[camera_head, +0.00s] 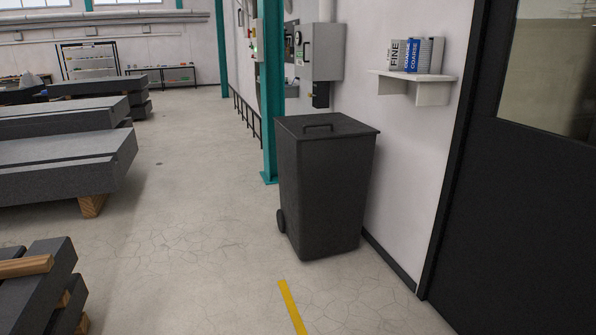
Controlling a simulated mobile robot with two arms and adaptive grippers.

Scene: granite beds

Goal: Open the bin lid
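A dark grey wheeled bin (330,198) stands upright on the floor at the centre right, close to the white wall. Its flat lid (345,129) is closed. A black bar handle (318,127) shows on top of the lid. A wheel shows at the bin's lower left. Neither of my grippers is in view.
A teal column (271,90) stands just behind the bin. A wall shelf (430,78) with boxes is at the right, beside a dark door (530,190). Granite slabs (60,170) fill the left. The floor before the bin is clear, with a yellow stripe (292,307).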

